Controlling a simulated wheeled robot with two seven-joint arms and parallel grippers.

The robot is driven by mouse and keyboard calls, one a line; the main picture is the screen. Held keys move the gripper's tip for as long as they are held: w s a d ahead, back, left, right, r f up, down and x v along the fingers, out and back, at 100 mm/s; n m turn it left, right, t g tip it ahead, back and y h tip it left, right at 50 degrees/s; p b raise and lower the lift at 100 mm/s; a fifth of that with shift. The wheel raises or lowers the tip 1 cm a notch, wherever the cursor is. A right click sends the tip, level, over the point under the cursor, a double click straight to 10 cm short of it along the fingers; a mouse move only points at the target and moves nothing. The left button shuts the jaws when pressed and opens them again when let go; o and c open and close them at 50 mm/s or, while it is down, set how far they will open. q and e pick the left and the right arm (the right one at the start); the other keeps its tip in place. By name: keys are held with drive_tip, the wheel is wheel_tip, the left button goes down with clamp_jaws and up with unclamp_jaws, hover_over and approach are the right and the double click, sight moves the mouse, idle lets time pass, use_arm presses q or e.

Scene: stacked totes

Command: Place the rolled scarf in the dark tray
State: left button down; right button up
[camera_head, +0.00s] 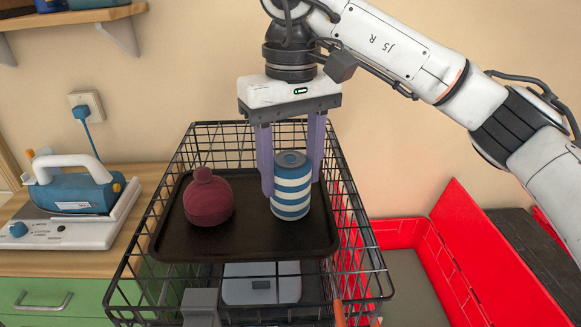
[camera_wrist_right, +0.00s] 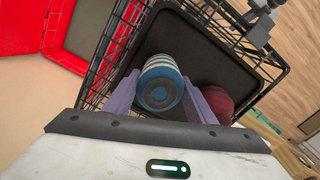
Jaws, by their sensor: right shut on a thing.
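The rolled scarf (camera_head: 291,187) is a blue-and-white striped roll standing nearly upright. My right gripper (camera_head: 292,186) reaches down from above and is shut on it, with one lilac finger on each side. The scarf also shows between the fingers in the right wrist view (camera_wrist_right: 161,84). The dark tray (camera_head: 255,238) lies in the wire basket, and the scarf is over its right half. I cannot tell whether the scarf's lower end touches the tray. My left gripper is not in view.
The black wire basket (camera_head: 128,270) rises around the tray. A red crate (camera_head: 462,262) is at right, an iron (camera_head: 75,190) on the left counter.

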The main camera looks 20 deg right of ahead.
drive_tip(key=shift+f, duration=0.2)
drive_tip(key=o, duration=1.1)
drive_tip(key=shift+r, duration=0.1)
wheel_tip(320, 180, up, 12)
drive_tip(key=shift+r, duration=0.15)
drive_tip(key=shift+s, duration=0.1)
